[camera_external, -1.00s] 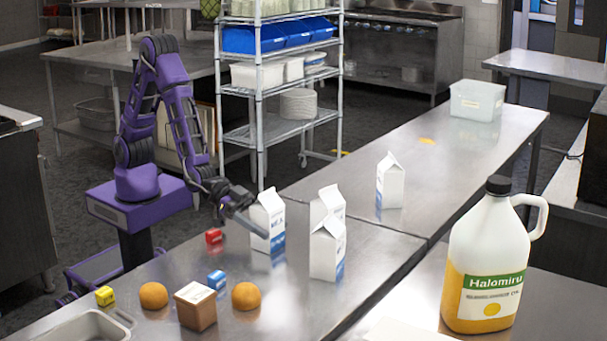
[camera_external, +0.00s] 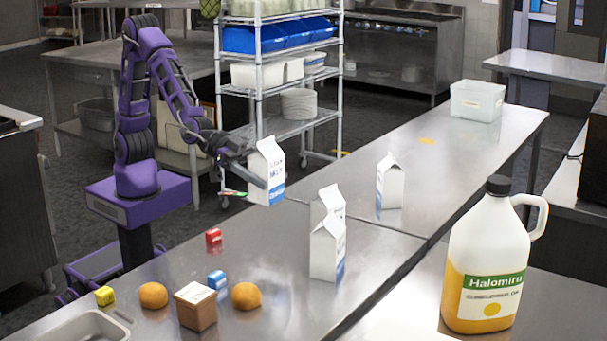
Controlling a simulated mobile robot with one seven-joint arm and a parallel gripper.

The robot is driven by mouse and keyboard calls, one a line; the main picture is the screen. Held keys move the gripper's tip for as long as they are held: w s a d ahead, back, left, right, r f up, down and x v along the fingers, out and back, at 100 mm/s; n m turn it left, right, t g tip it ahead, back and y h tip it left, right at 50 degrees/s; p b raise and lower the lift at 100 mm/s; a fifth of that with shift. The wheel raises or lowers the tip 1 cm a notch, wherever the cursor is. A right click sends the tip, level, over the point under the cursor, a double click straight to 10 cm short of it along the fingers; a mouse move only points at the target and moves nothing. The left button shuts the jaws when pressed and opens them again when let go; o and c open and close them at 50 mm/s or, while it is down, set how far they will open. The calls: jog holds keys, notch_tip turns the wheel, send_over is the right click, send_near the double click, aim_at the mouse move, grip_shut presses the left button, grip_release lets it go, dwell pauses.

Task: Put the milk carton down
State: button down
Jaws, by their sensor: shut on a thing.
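My gripper (camera_external: 256,176) is shut on a white and blue milk carton (camera_external: 271,166) and holds it upright, raised above the steel table (camera_external: 262,224) near its back edge. One finger shows across the carton's front; the other is mostly hidden. Two similar cartons stand close together on the table to the right, a front one (camera_external: 327,252) partly covering a rear one (camera_external: 333,201). Another carton (camera_external: 390,182) stands farther back on the adjoining counter.
A large jug (camera_external: 487,262) stands right. Bare table lies between the red block and the cartons.

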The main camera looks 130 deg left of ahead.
aim_at(276, 167)
notch_tip(276, 167, up, 4)
jog(key=shift+f, duration=0.2)
jog(key=s+a+n+g+y, duration=0.15)
jog(key=a+n+y, duration=0.35)
jog(key=a, duration=1.4)
jog(key=s+a+n+g+y, duration=0.1)
jog(key=a+n+g+y, duration=0.3)
jog(key=a, duration=1.6)
jog(key=shift+t+y, duration=0.65)
jog(key=shift+y, duration=0.05)
jog(key=shift+w+d+f+b, duration=0.15)
jog(key=shift+f+b, duration=0.7)
jog(key=shift+f, duration=3.05)
jog(key=shift+w+d+f+b, duration=0.15)
jog(key=shift+f+b, duration=0.65)
jog(key=shift+f, duration=3.1)
jog(key=shift+a, duration=0.1)
